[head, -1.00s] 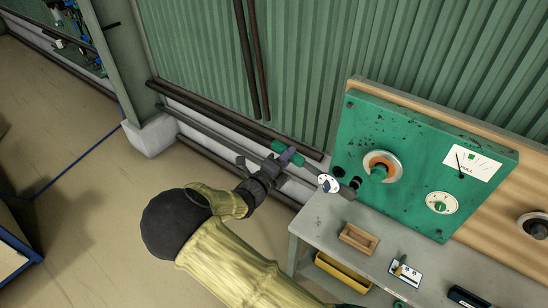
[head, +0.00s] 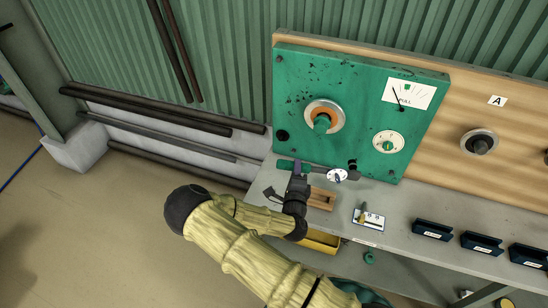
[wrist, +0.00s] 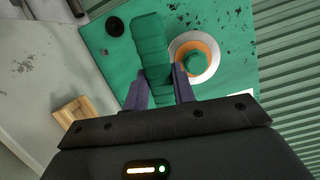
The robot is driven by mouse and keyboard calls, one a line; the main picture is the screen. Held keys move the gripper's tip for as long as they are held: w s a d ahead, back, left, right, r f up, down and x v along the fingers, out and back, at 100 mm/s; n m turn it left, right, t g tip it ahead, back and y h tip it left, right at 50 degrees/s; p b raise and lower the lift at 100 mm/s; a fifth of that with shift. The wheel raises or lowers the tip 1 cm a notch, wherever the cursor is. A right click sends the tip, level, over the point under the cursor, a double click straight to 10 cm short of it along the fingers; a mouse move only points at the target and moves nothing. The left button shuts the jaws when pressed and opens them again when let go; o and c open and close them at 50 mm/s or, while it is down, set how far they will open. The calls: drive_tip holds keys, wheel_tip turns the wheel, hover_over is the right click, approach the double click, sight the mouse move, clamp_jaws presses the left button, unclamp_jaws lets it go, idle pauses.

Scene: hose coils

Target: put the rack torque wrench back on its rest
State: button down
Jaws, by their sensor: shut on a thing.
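The torque wrench has a green grip (head: 285,165), a dark shaft and a round white dial (head: 337,175). My gripper (head: 298,168) is shut on its green grip and holds it roughly level in front of the green panel, seemingly above the bench's left end. In the wrist view the ribbed green grip (wrist: 150,45) stands between the purple fingers of my gripper (wrist: 158,82); the dial is out of that view. A small wooden holder (head: 321,198) lies on the bench just below the wrench; I cannot tell if it is the rest. It also shows in the wrist view (wrist: 72,115).
The green panel (head: 365,75) carries an orange-ringed knob (head: 323,118), a smaller dial and a gauge. The grey bench (head: 400,208) holds a white card (head: 369,219) and several dark blue holders to the right. A yellow bin (head: 318,242) sits under its edge.

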drive_tip(key=s+d+f+n+y+b, duration=0.1)
drive_tip(key=s+d+f+y+b, duration=0.1)
drive_tip(key=d+f, duration=0.3)
wheel_tip(320, 180, down, 4)
drive_tip(key=shift+s+d+r+b, duration=0.2)
drive_tip(key=shift+s+d+b, duration=0.15)
drive_tip(key=shift+s, duration=0.3)
